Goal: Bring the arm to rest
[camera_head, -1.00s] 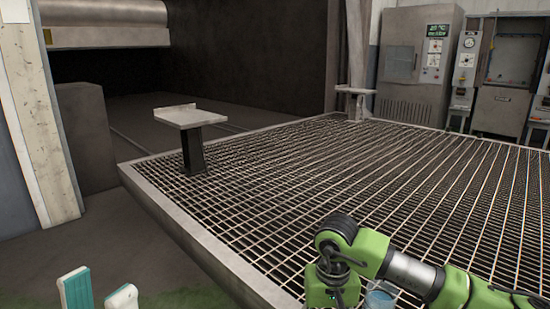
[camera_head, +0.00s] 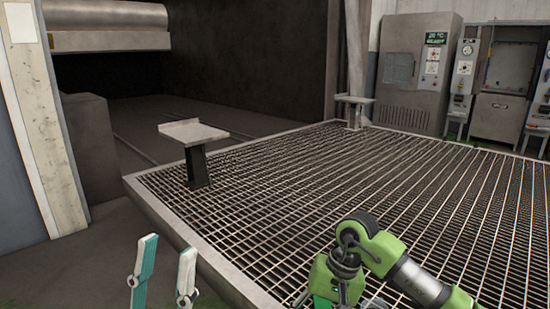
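My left gripper (camera_head: 164,275) reaches up from the bottom edge, left of the metal grating. Its two pale fingers with teal sides stand clearly apart, with nothing between them. It is open and empty, over the dark floor beside the platform's edge. My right arm (camera_head: 375,250), green with a grey link and a dark joint, comes in from the lower right and bends in front of the grating. Its wrist runs down to the bottom edge, and its fingers cannot be made out.
A large grated platform (camera_head: 150,204) with a raised rim fills the middle and right. A small post with a flat top (camera_head: 193,132) stands near its left corner; another (camera_head: 354,99) stands at the back. Grey machine cabinets (camera_head: 415,75) line the back right. A pillar (camera_head: 42,110) stands left.

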